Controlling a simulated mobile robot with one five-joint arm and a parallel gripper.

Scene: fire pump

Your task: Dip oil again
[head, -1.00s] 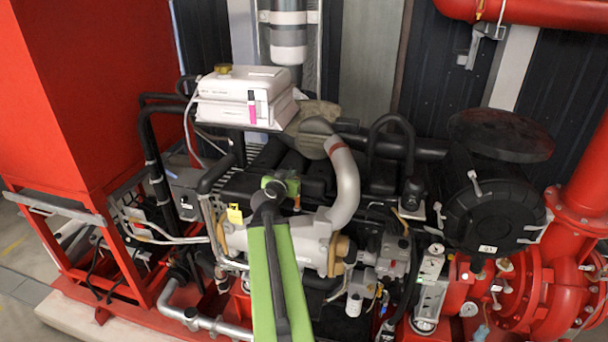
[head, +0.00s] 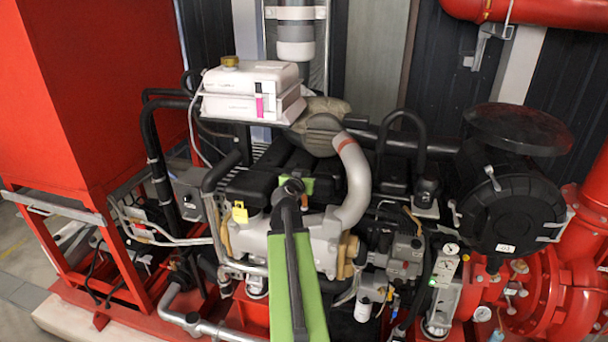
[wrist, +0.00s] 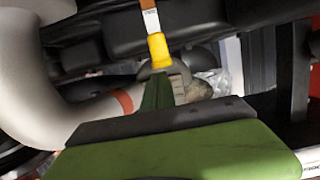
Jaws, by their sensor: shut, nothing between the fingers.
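In the head view, a small yellow tag-like handle (head: 240,212) stands on the near side of the engine (head: 325,240). I cannot tell for sure that it is the oil dipstick. My gripper (head: 309,185), with green fingers, is over the engine to the right of this handle, apart from it in the picture. In the wrist view my green gripper (wrist: 157,92) is shut and empty. A yellow piece (wrist: 158,50) with a brown-and-white strip shows right at the fingertips. I cannot tell whether they touch, or whether it is the same handle.
A curved grey pipe (head: 355,185) with a red band is close on the gripper's right. A white tank (head: 250,90) stands behind. A black round housing (head: 510,215) and red pump parts (head: 530,290) are to the right. A red cabinet (head: 85,90) is at left.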

